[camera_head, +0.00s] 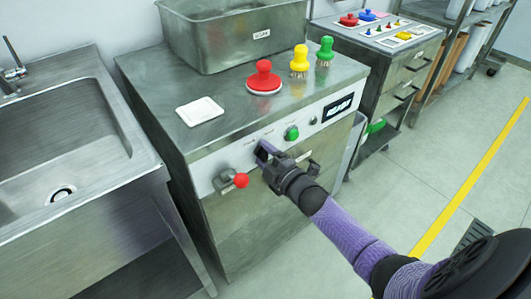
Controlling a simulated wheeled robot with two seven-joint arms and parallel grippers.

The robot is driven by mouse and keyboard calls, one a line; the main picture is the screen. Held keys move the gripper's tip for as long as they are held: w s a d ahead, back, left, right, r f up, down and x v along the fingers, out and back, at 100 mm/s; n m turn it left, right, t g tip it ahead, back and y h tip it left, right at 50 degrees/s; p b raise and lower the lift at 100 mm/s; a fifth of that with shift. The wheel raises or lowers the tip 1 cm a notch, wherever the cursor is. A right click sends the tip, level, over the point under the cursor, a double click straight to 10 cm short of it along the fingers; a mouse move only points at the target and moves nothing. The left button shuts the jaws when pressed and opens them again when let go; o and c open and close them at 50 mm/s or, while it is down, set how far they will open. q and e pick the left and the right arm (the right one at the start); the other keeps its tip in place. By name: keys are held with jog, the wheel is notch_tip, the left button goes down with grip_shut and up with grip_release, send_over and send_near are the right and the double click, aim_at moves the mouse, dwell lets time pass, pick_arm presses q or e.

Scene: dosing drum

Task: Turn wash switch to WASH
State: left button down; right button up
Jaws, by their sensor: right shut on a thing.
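A steel cabinet (200,236) stands in the middle with a light control panel along its upper front edge. My right gripper (272,158) reaches in from the lower right and is shut at this panel, between a red-knobbed lever (241,180) and a green button (291,133). The wash switch is hidden behind its fingers, which appear closed on it, so I cannot tell which way the switch points. Small labels above the fingers are too small to read. A dark display reading READY (339,108) sits at the panel's right end. My left gripper is out of view.
On the cabinet top are a grey bin (230,45), a white tray (199,111), and red (264,79), yellow (299,62) and green (325,51) handled tools. A sink (65,140) stands left. The floor right of the cabinet is open.

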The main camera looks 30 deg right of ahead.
jog(key=shift+m+p, duration=0.35)
jog(key=shift+m, duration=1.25)
jog(key=o, duration=1.1)
jog(key=shift+o, duration=0.9)
